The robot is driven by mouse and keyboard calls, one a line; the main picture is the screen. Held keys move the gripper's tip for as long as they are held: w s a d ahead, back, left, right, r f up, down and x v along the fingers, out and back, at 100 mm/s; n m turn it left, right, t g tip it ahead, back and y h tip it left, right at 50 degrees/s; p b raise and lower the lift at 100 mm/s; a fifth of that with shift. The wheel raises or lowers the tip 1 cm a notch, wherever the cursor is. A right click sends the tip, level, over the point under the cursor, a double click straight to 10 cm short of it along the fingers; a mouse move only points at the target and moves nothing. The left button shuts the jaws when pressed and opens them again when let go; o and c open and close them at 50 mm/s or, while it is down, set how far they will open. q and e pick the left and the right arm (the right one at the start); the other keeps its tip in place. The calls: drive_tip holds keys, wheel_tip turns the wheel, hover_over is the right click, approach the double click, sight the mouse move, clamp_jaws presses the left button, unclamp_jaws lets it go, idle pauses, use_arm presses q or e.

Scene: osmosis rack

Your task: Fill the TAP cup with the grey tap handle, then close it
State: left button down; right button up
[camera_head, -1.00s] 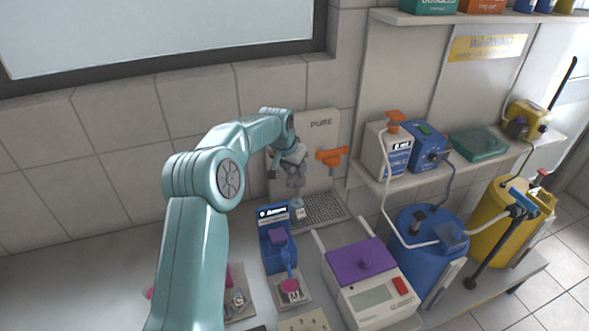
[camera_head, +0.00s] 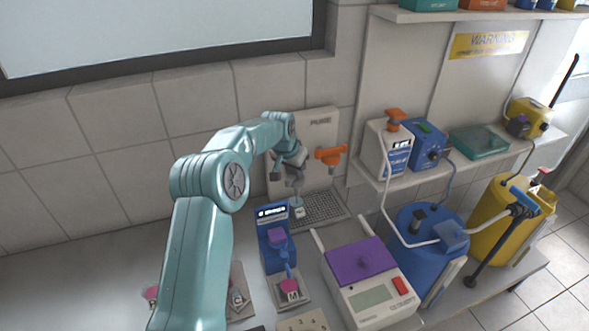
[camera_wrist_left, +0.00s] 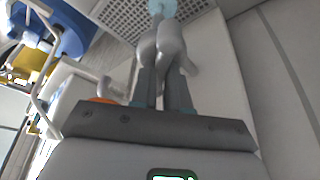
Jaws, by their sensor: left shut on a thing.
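The pale panel marked PURE (camera_head: 321,122) stands against the wall. My left gripper (camera_head: 294,162) is at its front left and is shut on the grey tap handle (camera_head: 294,178), which the gripper partly hides. In the left wrist view my gripper fingers (camera_wrist_left: 163,90) close around the grey tap parts (camera_wrist_left: 165,45). The small TAP cup (camera_head: 299,211) stands on the drain grid below the tap, with pale blue at its top. A pale blue patch (camera_wrist_left: 162,7) also shows there in the left wrist view; I cannot tell the water level. My right gripper is not in view.
An orange tap handle (camera_head: 330,156) is just right of my gripper. The perforated drain grid (camera_head: 325,208) lies under the tap. A blue device (camera_head: 272,237) and a white device with a purple lid (camera_head: 360,262) stand in front of it.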

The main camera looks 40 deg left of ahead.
use_arm(q)
drive_tip(key=m+h, duration=0.1)
drive_tip(key=m, duration=0.1)
drive_tip(key=m+h, duration=0.1)
drive_tip(key=m, duration=0.2)
drive_tip(key=shift+a+r, duration=0.1)
drive_tip(key=shift+a, duration=0.1)
drive_tip(key=shift+w+m+h, duration=0.1)
drive_tip(key=shift+m+h, duration=0.5)
drive_tip(key=shift+m, duration=1.2)
drive_tip(key=shift+m+g, duration=0.3)
drive_tip(key=shift+m, duration=0.1)
drive_tip(key=c, duration=1.1)
unclamp_jaws()
